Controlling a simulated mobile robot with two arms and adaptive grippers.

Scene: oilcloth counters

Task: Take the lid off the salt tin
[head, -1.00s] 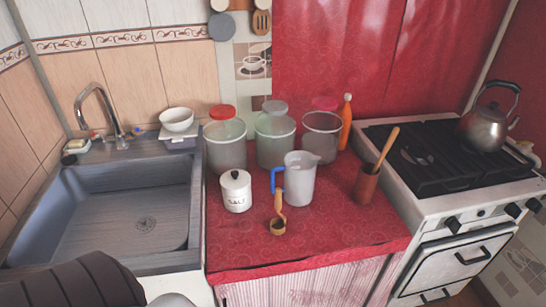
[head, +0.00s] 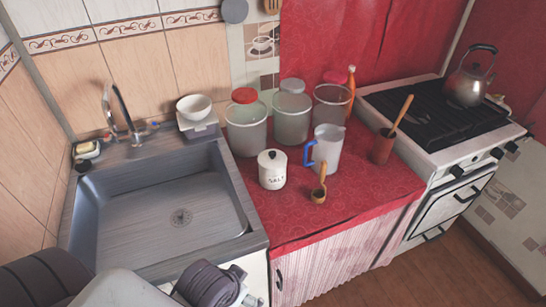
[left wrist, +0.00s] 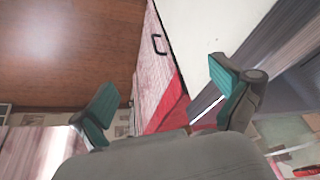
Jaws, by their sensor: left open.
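The salt tin (head: 273,179) stands upright on the red counter, just right of the sink. It is white with dark "SALT" lettering. Its white lid (head: 264,158) with a small dark knob sits on top. My left gripper (left wrist: 163,100) is open in the left wrist view, with its two green-padded fingers spread wide and nothing between them. In the head view my left arm shows at the lower left, low in front of the sink and well apart from the tin. The tin is not seen in the left wrist view. My right gripper is not in view.
The sink (head: 165,215) is left. The counter's front strip is clear.

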